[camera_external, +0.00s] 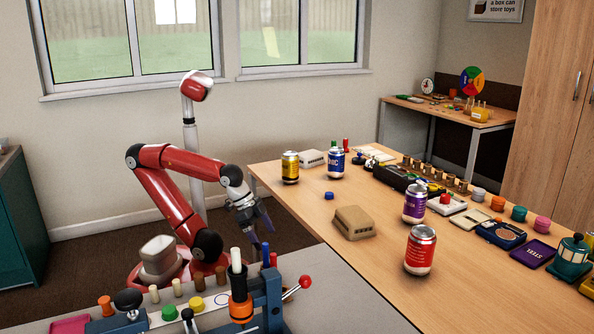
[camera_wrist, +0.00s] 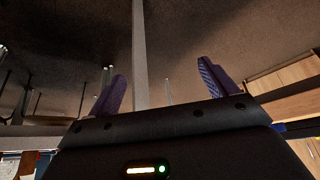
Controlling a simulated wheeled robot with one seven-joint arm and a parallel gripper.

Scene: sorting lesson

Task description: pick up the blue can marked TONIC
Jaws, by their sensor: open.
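The blue can (camera_external: 336,163) stands upright toward the far left part of the wooden table in the external view. Its white lettering is partly readable and ends in "NIC". My gripper (camera_external: 258,222) hangs beside the table's left edge, to the left of the can and lower than it, apart from it. In the wrist view my gripper (camera_wrist: 163,92) has its two purple fingers spread with nothing between them. The blue can does not show in the wrist view.
A yellow can (camera_external: 290,167) stands left of the blue can, with a beige box (camera_external: 312,158) between and behind them. A small blue cap (camera_external: 329,195), tan box (camera_external: 354,222), purple can (camera_external: 415,203) and red can (camera_external: 420,250) stand nearer. A grey bench (camera_external: 345,305) fills the front.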

